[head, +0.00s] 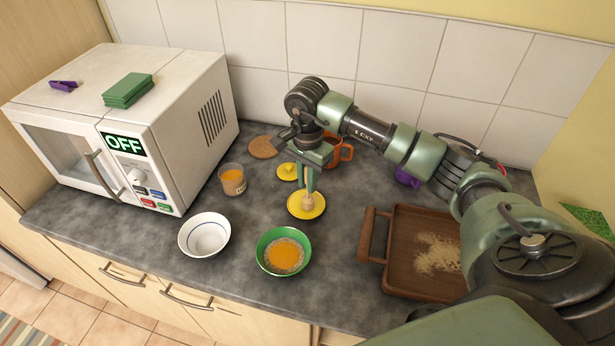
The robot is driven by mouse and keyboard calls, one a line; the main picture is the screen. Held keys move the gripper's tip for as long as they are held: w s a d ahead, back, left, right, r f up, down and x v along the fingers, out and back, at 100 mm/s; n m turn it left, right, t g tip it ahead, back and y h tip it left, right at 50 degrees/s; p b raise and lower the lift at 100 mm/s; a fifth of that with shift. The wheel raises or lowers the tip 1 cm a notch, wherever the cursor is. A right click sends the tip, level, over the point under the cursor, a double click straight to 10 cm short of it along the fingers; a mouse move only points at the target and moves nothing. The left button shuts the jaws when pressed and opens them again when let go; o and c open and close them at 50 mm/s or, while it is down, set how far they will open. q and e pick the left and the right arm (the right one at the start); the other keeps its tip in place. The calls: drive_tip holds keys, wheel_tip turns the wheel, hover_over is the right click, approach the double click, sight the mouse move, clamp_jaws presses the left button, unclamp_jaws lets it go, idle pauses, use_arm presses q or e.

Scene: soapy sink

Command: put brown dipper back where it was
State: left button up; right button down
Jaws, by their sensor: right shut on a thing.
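My right gripper (308,188) points down over the middle of the counter and is shut on the brown dipper (311,212). The dipper is light wood, held upright with its head low over a round yellow saucer (294,210). I cannot tell whether the head touches the saucer. The fingers hide part of its handle. My left gripper is not in view.
A green bowl with orange contents (284,252) and a white bowl (204,235) stand in front. A glass (232,180), small yellow lid (288,171), cork coaster (263,147) and orange mug (341,153) are near. A wooden tray (396,272) lies right, a microwave (160,120) left.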

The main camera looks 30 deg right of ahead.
drive_tip(key=shift+f, duration=0.1)
drive_tip(key=c, duration=1.8)
unclamp_jaws()
drive_tip(key=o, duration=0.4)
wheel_tip(320, 180, up, 11)
drive_tip(key=b, duration=0.4)
drive_tip(key=shift+w+r, duration=0.1)
drive_tip(key=shift+r, duration=0.55)
